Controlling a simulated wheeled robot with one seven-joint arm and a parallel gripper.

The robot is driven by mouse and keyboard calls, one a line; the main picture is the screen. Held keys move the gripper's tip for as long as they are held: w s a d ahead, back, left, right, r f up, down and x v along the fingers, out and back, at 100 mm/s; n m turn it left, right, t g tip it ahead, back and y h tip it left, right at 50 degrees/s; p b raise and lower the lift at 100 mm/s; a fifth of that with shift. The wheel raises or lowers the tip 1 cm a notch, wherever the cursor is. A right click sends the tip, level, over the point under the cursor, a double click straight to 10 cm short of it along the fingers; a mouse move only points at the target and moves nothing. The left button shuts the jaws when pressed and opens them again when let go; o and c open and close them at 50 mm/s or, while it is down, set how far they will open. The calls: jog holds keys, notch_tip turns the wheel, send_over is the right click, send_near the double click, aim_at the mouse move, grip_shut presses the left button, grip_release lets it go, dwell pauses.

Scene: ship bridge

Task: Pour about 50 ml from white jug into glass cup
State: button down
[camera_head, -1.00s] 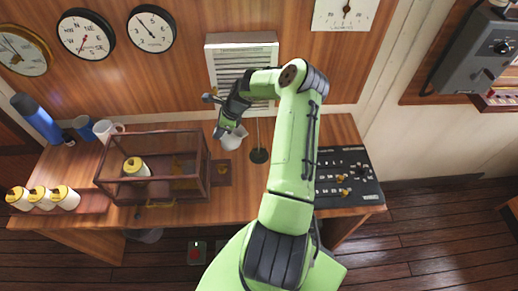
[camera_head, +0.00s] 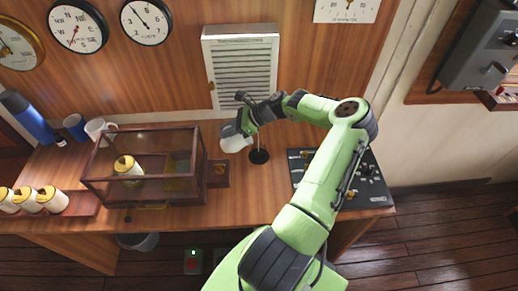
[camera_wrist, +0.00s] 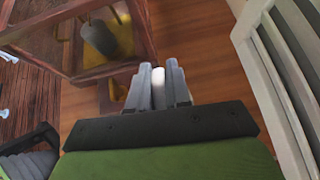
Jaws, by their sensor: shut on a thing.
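The white jug (camera_head: 236,142) is at my gripper (camera_head: 243,124), over the desk beside the glass case's right end. My fingers hide part of it, and it looks tilted. In the wrist view my fingers (camera_wrist: 158,88) are closed on a narrow white part, which I take to be the jug's handle. I cannot make out a glass cup in either view.
A dark control panel (camera_head: 372,190) lies farther right. A louvred vent (camera_head: 241,75) is behind.

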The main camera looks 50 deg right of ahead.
jog(key=shift+s+d+t+y, duration=0.3)
jog(key=shift+t+y, duration=0.1)
jog(key=shift+t, duration=0.2)
dwell(0.5)
jog(key=shift+s+d+r+t+y+p, duration=0.35)
jog(key=shift+s+r+t+y+p, duration=0.15)
jog(key=shift+t, duration=0.2)
dwell(1.4)
jog(key=shift+s+d+r+t+y, duration=0.3)
jog(key=shift+s+d+t, duration=0.15)
jog(key=shift+s, duration=0.2)
dwell(0.6)
jog(key=shift+s+d+r+t, duration=0.1)
jog(key=shift+t, duration=0.15)
dwell(0.4)
